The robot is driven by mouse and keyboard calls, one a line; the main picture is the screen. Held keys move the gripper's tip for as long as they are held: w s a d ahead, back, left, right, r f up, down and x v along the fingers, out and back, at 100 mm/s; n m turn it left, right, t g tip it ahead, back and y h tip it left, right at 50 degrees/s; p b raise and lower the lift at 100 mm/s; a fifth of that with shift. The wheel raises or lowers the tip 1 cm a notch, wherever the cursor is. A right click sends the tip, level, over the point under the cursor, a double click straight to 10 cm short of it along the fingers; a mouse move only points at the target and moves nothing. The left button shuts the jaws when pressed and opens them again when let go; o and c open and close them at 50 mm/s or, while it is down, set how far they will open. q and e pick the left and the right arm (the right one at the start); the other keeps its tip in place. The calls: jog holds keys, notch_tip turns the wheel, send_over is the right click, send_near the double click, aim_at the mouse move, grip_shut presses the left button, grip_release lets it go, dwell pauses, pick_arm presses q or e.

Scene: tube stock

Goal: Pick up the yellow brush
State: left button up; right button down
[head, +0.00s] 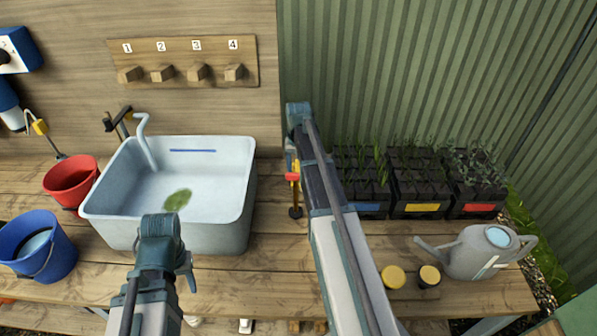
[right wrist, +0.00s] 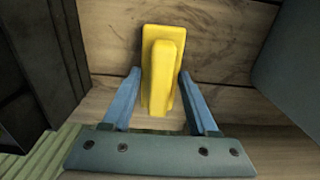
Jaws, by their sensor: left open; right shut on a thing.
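The yellow brush (right wrist: 162,75) fills the space between the two blue fingers of my right gripper (right wrist: 160,88) in the right wrist view. The fingers are shut on it, one on each side, with wooden boards behind it. In the head view my right gripper (head: 292,165) points down over the bench, right of the sink. A little yellow and red shows at its fingers, with a dark piece below; my arm hides much of this spot. My left gripper (head: 184,272) is open and empty in front of the sink, its jaws seen only partly.
A pale sink (head: 232,236) stands on the wooden bench (head: 270,275), with a red bucket (head: 70,181) and blue bucket (head: 52,262) to its left. Plant trays (head: 420,205), a watering can (head: 480,255) and yellow-topped pots (head: 394,277) stand to the right.

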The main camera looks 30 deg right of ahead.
aim_at(298, 167)
notch_tip(298, 167, up, 10)
jog(key=p, duration=1)
jog(key=c, duration=0.8)
grip_release()
jog(key=shift+c, duration=0.2)
jog(key=c, duration=0.5)
jog(key=shift+r, duration=0.15)
